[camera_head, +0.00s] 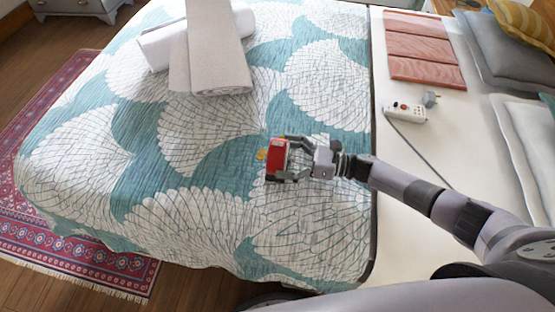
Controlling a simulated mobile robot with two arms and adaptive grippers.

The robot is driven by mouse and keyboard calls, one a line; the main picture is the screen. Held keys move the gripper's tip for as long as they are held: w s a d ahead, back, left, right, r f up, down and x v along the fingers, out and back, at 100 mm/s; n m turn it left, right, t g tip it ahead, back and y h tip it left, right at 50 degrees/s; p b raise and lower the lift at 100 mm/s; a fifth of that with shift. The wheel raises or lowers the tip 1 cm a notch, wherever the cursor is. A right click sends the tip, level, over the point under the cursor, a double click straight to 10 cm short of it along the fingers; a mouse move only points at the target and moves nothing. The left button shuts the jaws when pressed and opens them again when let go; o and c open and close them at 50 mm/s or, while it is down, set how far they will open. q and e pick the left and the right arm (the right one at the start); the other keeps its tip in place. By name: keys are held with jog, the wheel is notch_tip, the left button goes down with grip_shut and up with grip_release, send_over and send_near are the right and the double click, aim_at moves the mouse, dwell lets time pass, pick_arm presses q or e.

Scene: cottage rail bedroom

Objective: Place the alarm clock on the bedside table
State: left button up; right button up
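A small red alarm clock (277,153) with a bit of yellow at its left side is over the patterned bedspread. My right gripper (282,160), on the arm coming in from the right, has its fingers on either side of the clock and looks shut on it. Part of the clock is hidden by the fingers. I cannot tell whether the clock touches the bed. My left gripper is not in view. No bedside table can be made out for certain.
The bed (190,200) has a teal and white spread. White rolled towels (215,55) lie toward its far side. A grey cabinet (75,6) stands top left, beyond a red rug (60,110).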

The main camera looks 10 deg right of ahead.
jog(key=shift+w+a, duration=0.25)
jog(key=shift+a, duration=0.3)
jog(key=shift+c, duration=0.5)
jog(key=c, duration=1.5)
jog(key=shift+o, duration=0.2)
jog(key=shift+r, duration=0.1)
